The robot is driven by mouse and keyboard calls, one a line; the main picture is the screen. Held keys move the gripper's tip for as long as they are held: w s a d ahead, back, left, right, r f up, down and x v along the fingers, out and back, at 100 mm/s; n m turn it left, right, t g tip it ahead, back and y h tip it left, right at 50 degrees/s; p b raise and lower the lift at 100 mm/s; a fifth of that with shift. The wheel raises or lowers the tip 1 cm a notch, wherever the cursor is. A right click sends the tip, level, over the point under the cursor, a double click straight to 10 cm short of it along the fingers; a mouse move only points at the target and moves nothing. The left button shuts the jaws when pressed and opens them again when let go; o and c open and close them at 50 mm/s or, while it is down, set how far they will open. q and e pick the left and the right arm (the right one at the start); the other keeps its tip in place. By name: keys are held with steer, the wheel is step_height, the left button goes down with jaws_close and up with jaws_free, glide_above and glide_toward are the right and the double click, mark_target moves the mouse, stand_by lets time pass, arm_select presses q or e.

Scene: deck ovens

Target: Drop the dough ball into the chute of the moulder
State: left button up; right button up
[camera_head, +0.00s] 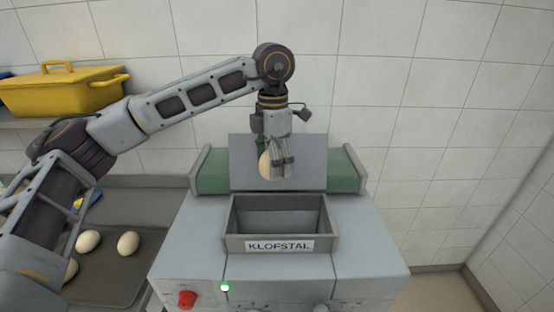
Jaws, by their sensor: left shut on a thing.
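The moulder (190,235) is a grey machine in the middle of the head view, with a green belt (213,172) behind. Its chute (231,230) is an open box on top with a label reading KLOFSTAL and a sloped grey plate (300,150) behind it. My left gripper (277,170) points down in front of that plate, above the chute's back edge as seen here. It is shut on a pale dough ball (265,166), partly hidden by the fingers. I see no ball inside the chute; its near inside is hidden. My right gripper is not in view.
More dough balls (128,243) lie on a dark tray (115,285) at the lower left. A yellow lidded pot (60,92) stands on a shelf at the upper left. The moulder's front has a red knob (187,299) and a lit green lamp (225,287). A tiled wall stands behind.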

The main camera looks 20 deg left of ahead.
arm_select(q)
steer(key=shift+a, duration=0.25)
steer(key=shift+n, duration=0.3)
steer(key=shift+d, duration=0.15)
steer(key=shift+f, duration=0.15)
steer(key=shift+f+b, duration=0.3)
steer(key=shift+f, duration=0.1)
steer(key=shift+f+b, duration=1.15)
steer(key=shift+f, duration=1.3)
